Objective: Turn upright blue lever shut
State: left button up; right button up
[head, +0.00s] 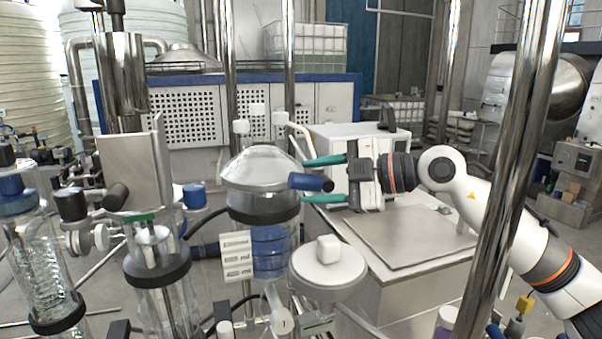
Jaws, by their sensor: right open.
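A blue lever (304,182) with a dark round end juts out beside the metal dome lid of the glass vessel in the middle. In this view it looks roughly level, its dark end toward the right. My right gripper (324,180) comes in from the right with its two green fingers apart, one above and one below the lever. The lever lies between the fingers, with a gap showing on both sides; how deep it sits between them is hard to tell. My left gripper is not in view.
The glass vessel with the dome lid (262,168) stands just left of the fingers. A white-knobbed round lid (328,262) is below. A shiny vertical pole (512,160) crosses in front of my right arm. A steel-topped bench (405,238) lies behind. Another blue knob (194,195) is at left.

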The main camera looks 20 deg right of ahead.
aim_at(315, 181)
jog(key=shift+p+x, duration=0.35)
jog(key=shift+x, duration=1.15)
grip_shut()
